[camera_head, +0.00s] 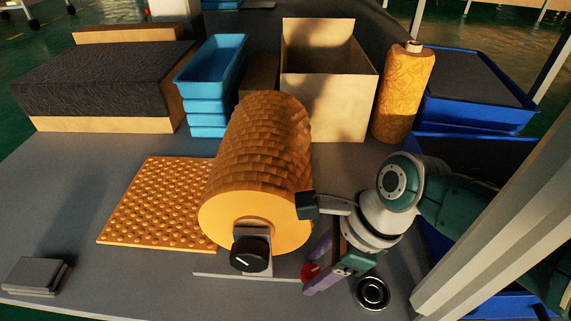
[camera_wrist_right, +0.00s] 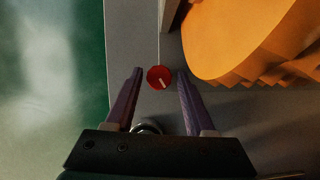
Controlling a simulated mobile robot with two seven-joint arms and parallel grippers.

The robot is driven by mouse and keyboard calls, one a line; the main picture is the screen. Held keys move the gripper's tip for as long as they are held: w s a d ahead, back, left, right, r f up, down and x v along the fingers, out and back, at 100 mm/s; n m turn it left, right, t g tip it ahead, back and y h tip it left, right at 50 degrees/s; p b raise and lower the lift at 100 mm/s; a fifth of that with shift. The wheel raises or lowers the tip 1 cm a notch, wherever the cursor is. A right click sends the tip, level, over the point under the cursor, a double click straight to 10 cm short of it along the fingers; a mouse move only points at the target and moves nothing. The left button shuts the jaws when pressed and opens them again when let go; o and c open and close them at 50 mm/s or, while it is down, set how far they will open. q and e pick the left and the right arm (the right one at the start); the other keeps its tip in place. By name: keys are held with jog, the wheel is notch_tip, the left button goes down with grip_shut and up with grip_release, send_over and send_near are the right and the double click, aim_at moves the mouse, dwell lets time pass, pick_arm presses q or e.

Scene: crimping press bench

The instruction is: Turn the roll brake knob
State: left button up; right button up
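A large orange-brown roll (camera_head: 258,150) lies in a stand on the bench. A round black knob (camera_head: 249,254) with a white pointer line sits on the stand's front. A smaller red knob (camera_head: 311,271) is on the bench just right of the stand. It also shows in the right wrist view (camera_wrist_right: 160,78), with a white pointer line. My right gripper (camera_head: 309,267) is low over the bench with purple fingers open. In the wrist view one fingertip is on each side of the red knob, with gaps showing. Whether the fingers are level with it I cannot tell. My left gripper is not visible.
A black-and-chrome round piece (camera_head: 372,292) is on the bench below my right wrist. An orange studded mat (camera_head: 152,205) lies left of the roll. Blue trays (camera_head: 208,100), an open box (camera_head: 325,105) and a patterned cylinder (camera_head: 403,95) stand behind. The front left bench is mostly clear.

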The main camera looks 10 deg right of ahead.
jog(key=shift+s, duration=0.1)
grip_shut()
jog(key=shift+s+r+m+p, duration=0.15)
jog(key=shift+m+p, duration=0.35)
jog(key=shift+p, duration=0.35)
jog(key=shift+m+t+p, duration=0.3)
jog(key=shift+m+p, duration=0.3)
jog(key=shift+p, duration=0.05)
jog(key=shift+a+m+t+h+p, duration=0.15)
jog(key=shift+m+t+h+p, duration=0.3)
jog(key=shift+m+p, duration=0.4)
jog(key=shift+m+t+h, duration=0.25)
jog(key=shift+m, duration=0.8)
